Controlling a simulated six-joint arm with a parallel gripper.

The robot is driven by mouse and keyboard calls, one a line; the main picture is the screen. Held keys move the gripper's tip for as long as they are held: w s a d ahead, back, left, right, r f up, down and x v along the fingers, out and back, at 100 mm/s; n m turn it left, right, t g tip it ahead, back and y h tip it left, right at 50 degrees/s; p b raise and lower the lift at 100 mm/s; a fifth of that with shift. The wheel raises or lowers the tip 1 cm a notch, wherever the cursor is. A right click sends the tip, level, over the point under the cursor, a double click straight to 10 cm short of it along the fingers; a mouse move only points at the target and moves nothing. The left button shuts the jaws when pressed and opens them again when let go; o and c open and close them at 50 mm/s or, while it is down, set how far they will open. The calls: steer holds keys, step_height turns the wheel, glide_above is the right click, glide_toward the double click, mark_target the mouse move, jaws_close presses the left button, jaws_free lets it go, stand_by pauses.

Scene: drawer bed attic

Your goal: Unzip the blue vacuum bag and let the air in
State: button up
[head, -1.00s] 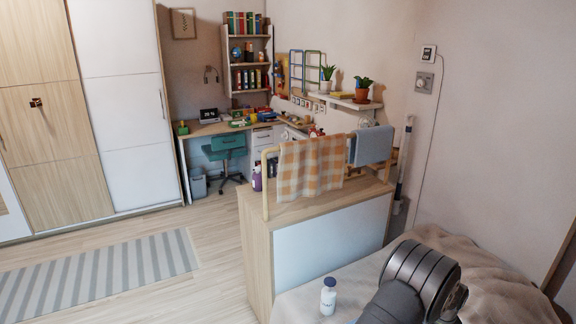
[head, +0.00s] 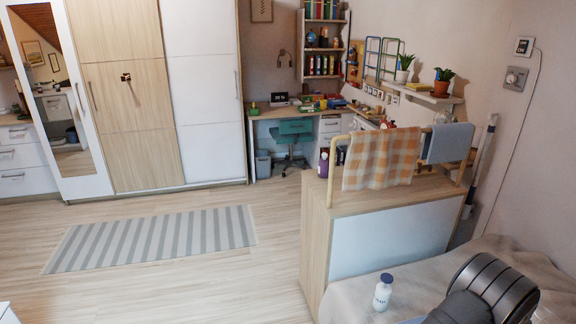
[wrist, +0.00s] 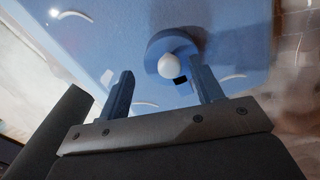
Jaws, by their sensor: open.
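The blue vacuum bag (wrist: 110,45) fills much of the wrist view as a glossy blue surface with pale curved marks. A round darker blue disc (wrist: 155,50) sits on it, with a white rounded knob (wrist: 168,66) at its middle. The bag and the gripper's fingers are not in the head view.
A white bottle (head: 383,292) stands on the beige bedding (head: 345,298) left of my arm. A wooden cabinet (head: 385,240) with a rail holds a checked cloth (head: 378,160) and a blue-grey towel (head: 447,143). A striped rug (head: 150,238) lies on open floor.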

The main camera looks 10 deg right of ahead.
steer(key=o, duration=0.7)
steer(key=shift+o, duration=0.3)
steer(key=shift+w+r, duration=0.15)
steer(key=w+a+r+n, duration=1.5)
steer(key=w+r+n, duration=0.2)
steer(key=w+n, duration=0.3)
step_height(320, 180, down, 10)
steer(key=shift+s+r+n, duration=0.25)
steer(key=shift+s+n, duration=0.1)
steer(key=shift+n, duration=0.05)
step_height(320, 180, up, 10)
